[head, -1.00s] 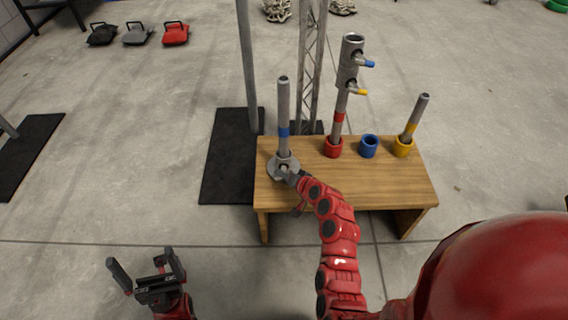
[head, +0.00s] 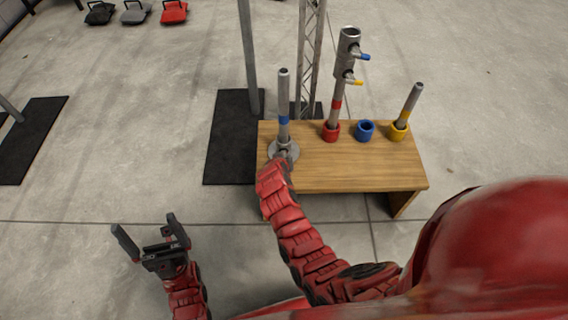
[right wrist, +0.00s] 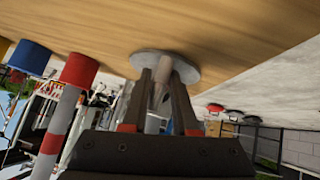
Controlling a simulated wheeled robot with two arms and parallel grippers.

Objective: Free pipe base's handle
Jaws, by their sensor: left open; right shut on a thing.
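The pipe base (head: 275,150) is a round grey disc at the table's left end. An upright grey pipe with a blue band (head: 284,100) stands in it. My right arm reaches down to the base's near side and mostly covers the handle in the head view. In the right wrist view my right gripper (right wrist: 164,75) is shut on the base's handle (right wrist: 160,92), fingertips close to the disc (right wrist: 190,68). My left gripper (head: 146,226) is open and empty over the floor, left of the table.
The wooden table (head: 350,175) also bears a red cup (head: 331,132) with a tall jointed pipe, an empty blue cup (head: 365,131) and a yellow cup (head: 399,132) with a tilted pipe. Metal posts (head: 251,60) stand behind. The table's front right is clear.

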